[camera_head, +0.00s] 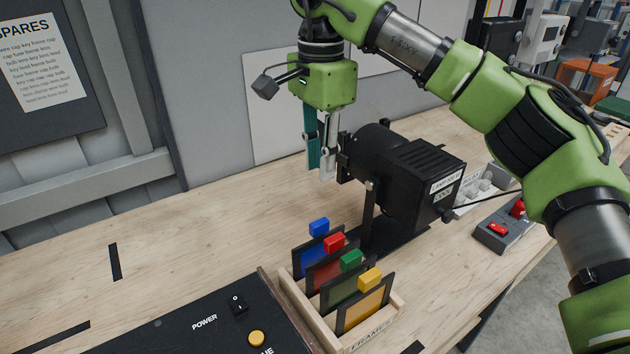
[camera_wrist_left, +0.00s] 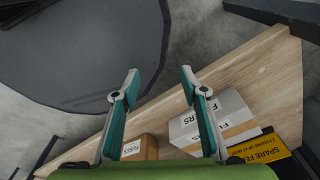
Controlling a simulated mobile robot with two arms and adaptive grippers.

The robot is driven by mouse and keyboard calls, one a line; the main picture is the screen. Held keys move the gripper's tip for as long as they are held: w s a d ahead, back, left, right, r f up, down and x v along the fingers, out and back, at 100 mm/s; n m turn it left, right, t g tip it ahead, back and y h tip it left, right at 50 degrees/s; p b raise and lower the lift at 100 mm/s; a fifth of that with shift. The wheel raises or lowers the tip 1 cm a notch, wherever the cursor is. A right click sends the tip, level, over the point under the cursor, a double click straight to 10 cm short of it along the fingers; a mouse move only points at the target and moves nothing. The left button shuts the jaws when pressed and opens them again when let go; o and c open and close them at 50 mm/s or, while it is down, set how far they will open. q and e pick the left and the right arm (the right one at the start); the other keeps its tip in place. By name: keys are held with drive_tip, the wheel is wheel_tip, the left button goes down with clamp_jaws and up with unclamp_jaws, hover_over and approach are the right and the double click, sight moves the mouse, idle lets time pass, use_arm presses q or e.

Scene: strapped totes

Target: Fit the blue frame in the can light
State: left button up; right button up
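The blue frame (camera_head: 313,262) stands in the front wooden rack (camera_head: 373,333), with its blue tab up, behind the red, green and yellow frames. The black can light (camera_head: 420,172) stands on the bench behind the rack, its front end facing left. My right gripper (camera_head: 321,172) points down in front of the can light's front end. Its fingers look apart, with nothing seen between them; the blue frame is below it. My left gripper (camera_wrist_left: 160,80) shows in the left wrist view, open and empty, away from the frames.
A black power panel (camera_head: 215,325) lies left of the rack. A grey box with red switches (camera_head: 497,230) is at the right. The left wrist view shows a cardboard fuse box (camera_wrist_left: 140,148), a white box (camera_wrist_left: 235,108) and a yellow sign (camera_wrist_left: 258,152).

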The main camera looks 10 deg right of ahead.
sight(319, 222)
wheel_tip(319, 222, down, 16)
drive_tip(key=shift+r+p, duration=0.2)
drive_tip(key=shift+p, duration=0.85)
use_arm(q)
drive_tip(key=shift+w+a+r, duration=0.15)
drive_tip(key=shift+a+r, duration=0.35)
drive_tip(key=shift+r, duration=0.15)
use_arm(e)
drive_tip(key=shift+c, duration=0.4)
clamp_jaws()
use_arm(q)
drive_tip(key=shift+a, duration=0.1)
use_arm(e)
drive_tip(key=shift+r, duration=0.15)
